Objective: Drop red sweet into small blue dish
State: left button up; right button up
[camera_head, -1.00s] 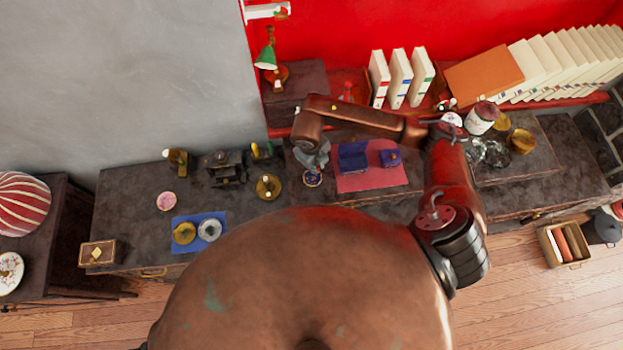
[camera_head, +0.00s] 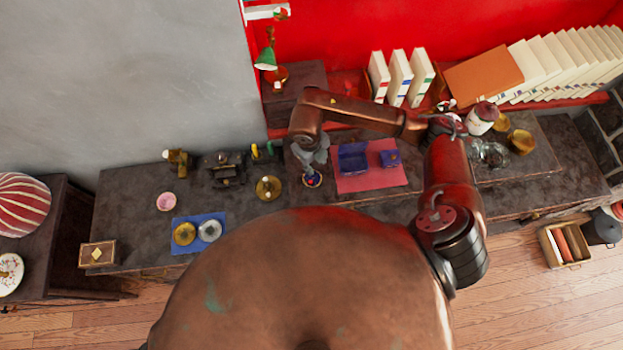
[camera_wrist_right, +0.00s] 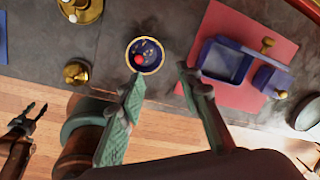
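The small blue dish (camera_wrist_right: 146,47) with a gold rim stands on the dark counter, and it also shows in the head view (camera_head: 312,181). A round red sweet (camera_wrist_right: 139,59) lies within its rim in the right wrist view. My right gripper (camera_wrist_right: 162,84) is open and empty, with its two green-grey fingers spread apart over the near side of the dish. In the head view my right gripper (camera_head: 312,160) hangs just behind the dish. My left gripper (camera_wrist_right: 34,112) shows at the left of the right wrist view, its dark fingers apart and empty.
A red mat (camera_head: 365,183) with a blue box (camera_head: 352,158) and its separate lid (camera_head: 390,158) lies right of the dish. Brass pieces (camera_head: 268,188) stand to the left. A blue mat (camera_head: 186,245) holds two round dishes.

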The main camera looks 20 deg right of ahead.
notch_tip(320, 180, up, 9)
jog(key=a, duration=0.1)
jog(key=shift+s+f, duration=0.15)
jog(key=shift+s, duration=0.1)
jog(key=shift+a+f, duration=0.1)
jog(key=shift+a, duration=0.05)
